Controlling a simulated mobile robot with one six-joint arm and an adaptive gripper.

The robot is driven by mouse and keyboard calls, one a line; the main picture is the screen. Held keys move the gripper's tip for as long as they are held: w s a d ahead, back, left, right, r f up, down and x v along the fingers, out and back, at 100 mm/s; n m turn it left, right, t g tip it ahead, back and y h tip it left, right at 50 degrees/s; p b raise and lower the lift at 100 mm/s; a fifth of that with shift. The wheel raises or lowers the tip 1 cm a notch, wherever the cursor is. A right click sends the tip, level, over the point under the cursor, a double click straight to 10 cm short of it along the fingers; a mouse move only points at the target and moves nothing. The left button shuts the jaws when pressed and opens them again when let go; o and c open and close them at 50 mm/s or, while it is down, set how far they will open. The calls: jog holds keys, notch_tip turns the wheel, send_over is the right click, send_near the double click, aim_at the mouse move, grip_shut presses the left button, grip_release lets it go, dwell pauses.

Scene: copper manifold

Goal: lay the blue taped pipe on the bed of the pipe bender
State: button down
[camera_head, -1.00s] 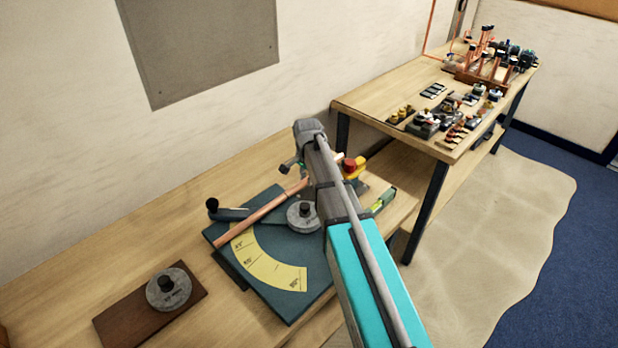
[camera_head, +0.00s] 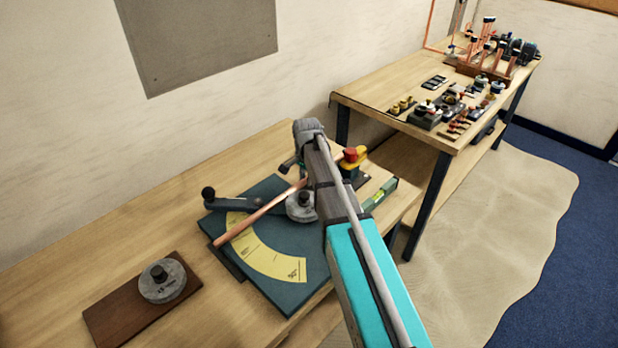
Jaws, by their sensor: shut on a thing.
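A copper pipe (camera_head: 255,218) slants across the pipe bender, a dark teal plate (camera_head: 305,250) with a yellow angle scale and a round grey die (camera_head: 301,206). The pipe's near left end is over the plate's left edge; its far part runs behind my arm. No blue tape shows on its visible part. I cannot tell whether the pipe touches the bed or hangs just above it. My gripper (camera_head: 301,173) is mostly hidden by my arm; it is shut on the pipe near the die. The bender's dark lever (camera_head: 230,202) lies behind the pipe.
A wooden block (camera_head: 130,305) with a grey round die stands left of the bender. A red-and-yellow item (camera_head: 352,160) and a green level (camera_head: 380,193) lie right of my arm. A second table (camera_head: 385,97) holds fittings and a copper manifold. Bare benchtop lies behind the bender.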

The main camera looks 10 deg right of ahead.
jog(key=shift+w+d, duration=0.4)
jog(key=shift+d, duration=0.25)
dwell(1.1)
jog(key=shift+c, duration=2.1)
grip_release()
jog(key=o, duration=0.3)
jog(key=shift+s+r, duration=0.1)
jog(key=shift+r, duration=0.05)
jog(key=shift+r+p, duration=3.35)
jog(key=shift+p, duration=0.15)
